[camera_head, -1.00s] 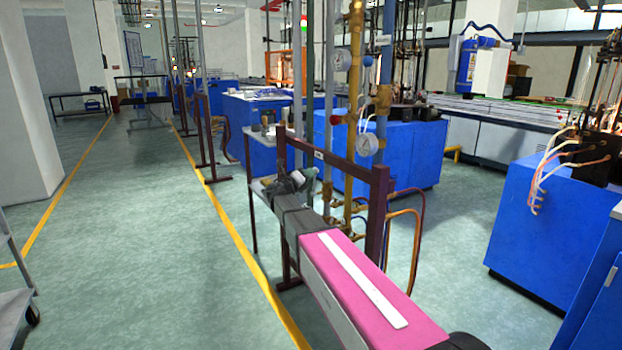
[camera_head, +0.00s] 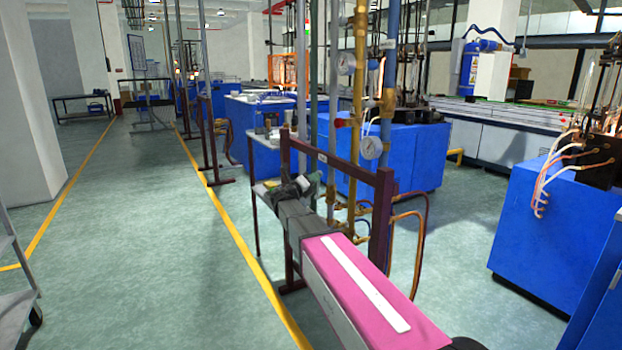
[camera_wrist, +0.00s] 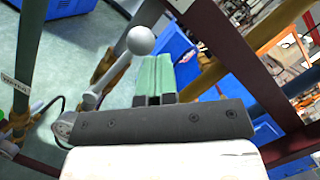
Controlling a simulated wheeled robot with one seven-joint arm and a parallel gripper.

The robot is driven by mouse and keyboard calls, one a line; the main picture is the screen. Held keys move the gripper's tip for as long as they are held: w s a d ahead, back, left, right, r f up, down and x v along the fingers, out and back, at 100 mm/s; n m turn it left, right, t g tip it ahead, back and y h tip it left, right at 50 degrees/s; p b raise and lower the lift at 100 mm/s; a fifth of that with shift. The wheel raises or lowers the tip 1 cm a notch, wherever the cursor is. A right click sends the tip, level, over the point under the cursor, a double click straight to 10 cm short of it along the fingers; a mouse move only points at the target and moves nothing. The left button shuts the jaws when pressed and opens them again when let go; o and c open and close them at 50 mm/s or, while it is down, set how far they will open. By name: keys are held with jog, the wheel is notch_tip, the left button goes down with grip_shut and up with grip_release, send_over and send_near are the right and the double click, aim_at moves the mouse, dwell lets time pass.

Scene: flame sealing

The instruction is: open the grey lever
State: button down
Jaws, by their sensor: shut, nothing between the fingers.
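The grey lever (camera_wrist: 113,73) shows in the wrist view as a thin rod with a round ball knob (camera_wrist: 140,40) at its upper end. Its lower end is near the left end of my gripper's dark palm. My gripper's green fingers (camera_wrist: 154,75) are together and empty, just right of and below the knob in the picture. I cannot tell whether they touch it. In the head view my gripper (camera_head: 313,177) is at the far end of my arm, in front of the pipes. I cannot make out the lever there.
A dark red frame (camera_head: 383,200) stands close around my forearm. Brass pipes (camera_head: 357,110) with round gauges (camera_head: 371,147) rise just beyond it. Blue cabinets (camera_head: 385,160) stand behind. The green floor (camera_head: 150,240) at left is open.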

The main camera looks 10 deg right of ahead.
jog(key=s+a, duration=0.8)
jog(key=shift+f, duration=0.35)
